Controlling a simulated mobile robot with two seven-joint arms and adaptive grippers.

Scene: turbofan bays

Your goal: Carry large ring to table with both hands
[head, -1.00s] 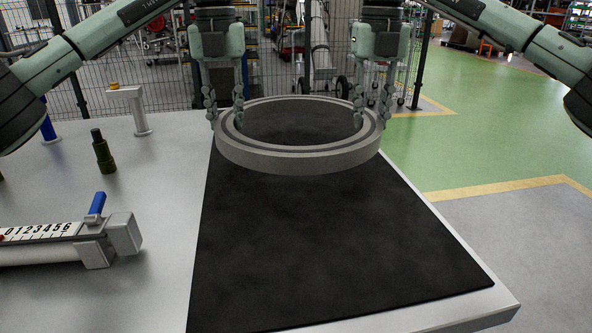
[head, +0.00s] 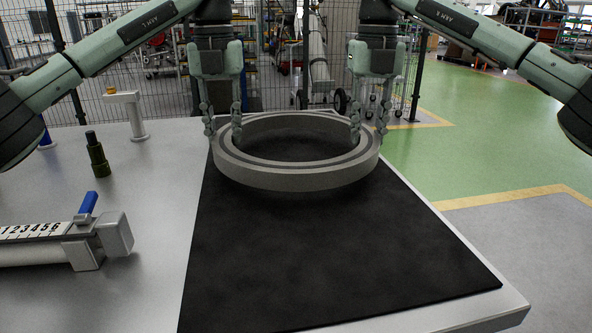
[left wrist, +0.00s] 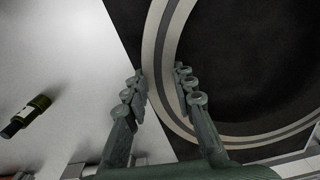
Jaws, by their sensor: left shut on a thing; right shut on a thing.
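The large grey ring (head: 295,180) is held level over the far part of the black mat (head: 340,255) on the white table (head: 150,235). Whether its underside touches the mat is hard to tell. My left gripper (head: 222,138) is shut on the ring's left wall, one finger outside and one inside. My right gripper (head: 369,138) is shut on the ring's right wall in the same way. In the left wrist view, the ring (left wrist: 172,75) passes between the two fingers of the left gripper (left wrist: 160,84).
Left of the mat stand a dark green cylindrical tool (head: 97,155), a grey post with a yellow top (head: 133,115) and a scale device with a blue lever (head: 75,245). A mesh fence (head: 120,75) is behind the table. The near mat is clear.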

